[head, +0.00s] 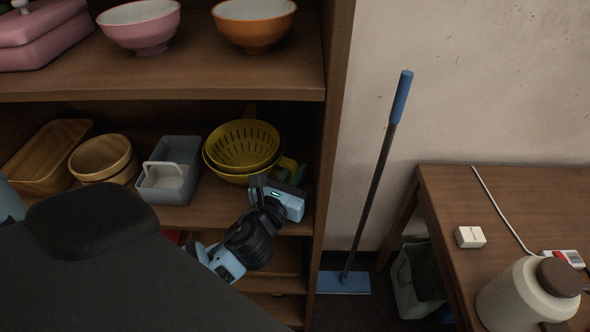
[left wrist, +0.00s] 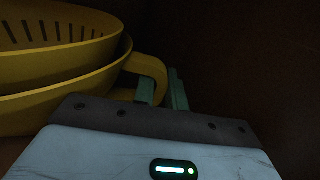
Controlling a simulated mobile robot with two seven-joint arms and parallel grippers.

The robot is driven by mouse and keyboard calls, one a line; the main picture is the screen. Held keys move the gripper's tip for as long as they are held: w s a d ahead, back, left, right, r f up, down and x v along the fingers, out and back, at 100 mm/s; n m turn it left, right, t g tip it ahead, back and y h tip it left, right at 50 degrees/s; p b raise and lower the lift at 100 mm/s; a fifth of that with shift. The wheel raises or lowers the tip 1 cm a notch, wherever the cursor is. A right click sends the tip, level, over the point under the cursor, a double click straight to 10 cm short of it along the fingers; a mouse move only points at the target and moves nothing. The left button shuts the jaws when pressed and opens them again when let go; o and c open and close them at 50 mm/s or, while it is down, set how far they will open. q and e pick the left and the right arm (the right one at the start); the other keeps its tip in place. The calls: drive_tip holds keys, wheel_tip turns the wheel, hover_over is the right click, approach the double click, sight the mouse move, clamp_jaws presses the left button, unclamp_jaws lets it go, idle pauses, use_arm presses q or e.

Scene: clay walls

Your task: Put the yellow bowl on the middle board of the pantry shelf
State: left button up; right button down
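The yellow bowl (head: 228,178) sits upright on the shelf board (head: 200,215) below the top visible one, with a slotted yellow colander (head: 243,143) nested in it. In the left wrist view the bowl (left wrist: 60,108) is at the left, and a yellow loop handle (left wrist: 150,72) sticks out on its right side. My left gripper (head: 289,172) is at the bowl's right side. Its two fingers (left wrist: 163,92) are close together, one on each side of the handle, and look shut on it. The fingertips are partly hidden. My right gripper is not in view.
A grey basket (head: 168,172) stands left of the bowl, then round wooden bowls (head: 100,158) and a wooden tray (head: 45,155). The shelf's side wall (head: 328,150) is close right of my left gripper. Pink (head: 140,25) and orange (head: 254,24) bowls stand above.

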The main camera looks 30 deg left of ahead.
use_arm(q)
drive_tip(key=o, duration=0.3)
drive_tip(key=shift+r, duration=0.1)
drive_tip(key=shift+s+r, duration=0.1)
drive_tip(key=shift+s, duration=0.05)
drive_tip(key=s, duration=0.3)
drive_tip(key=s+d, duration=0.1)
drive_tip(key=s, duration=0.3)
drive_tip(key=s+b, duration=0.1)
drive_tip(key=s, duration=0.2)
drive_tip(key=shift+s+d, duration=0.25)
drive_tip(key=shift+d, duration=0.1)
drive_tip(key=shift+s+d, duration=0.1)
drive_tip(key=shift+s, duration=0.45)
